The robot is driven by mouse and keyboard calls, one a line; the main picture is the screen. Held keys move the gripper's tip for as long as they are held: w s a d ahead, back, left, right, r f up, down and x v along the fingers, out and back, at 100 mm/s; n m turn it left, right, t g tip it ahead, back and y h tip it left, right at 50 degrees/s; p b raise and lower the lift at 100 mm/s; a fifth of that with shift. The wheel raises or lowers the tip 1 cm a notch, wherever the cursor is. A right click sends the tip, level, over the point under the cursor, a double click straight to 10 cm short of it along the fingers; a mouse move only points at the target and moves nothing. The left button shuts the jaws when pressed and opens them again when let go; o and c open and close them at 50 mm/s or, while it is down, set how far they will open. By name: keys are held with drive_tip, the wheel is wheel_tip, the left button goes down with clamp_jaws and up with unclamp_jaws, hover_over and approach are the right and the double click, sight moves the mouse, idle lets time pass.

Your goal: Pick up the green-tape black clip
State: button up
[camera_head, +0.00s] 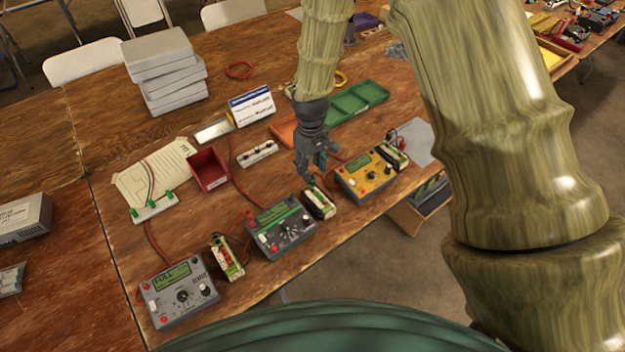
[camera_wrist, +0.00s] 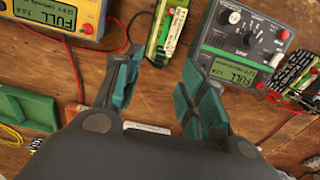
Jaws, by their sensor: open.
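My gripper (camera_head: 311,172) is open and empty, pointing down over the table by the battery pack between the dark grey and yellow chargers. In the wrist view its teal-padded fingers (camera_wrist: 160,72) are spread, with bare wood between them. A green-and-white battery pack (camera_head: 319,202) lies below; it also shows in the wrist view (camera_wrist: 168,32) just beyond the fingertips. A small black piece (camera_wrist: 157,57) shows at the pack's near end. It may be a black clip, but I cannot make out green tape on it.
The dark grey charger (camera_head: 281,227) and yellow charger (camera_head: 367,177) stand on either side, with red leads around them. A grey charger (camera_head: 178,290) and another pack (camera_head: 227,258) are at lower left. A green tray (camera_head: 357,101) and red bin (camera_head: 208,169) lie farther back.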

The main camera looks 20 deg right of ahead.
sight(312, 177)
drive_tip(key=shift+s+d+f+p, duration=0.15)
drive_tip(key=shift+f+p, duration=0.9)
drive_tip(key=shift+f, duration=1.6)
drive_tip(key=c, duration=0.9)
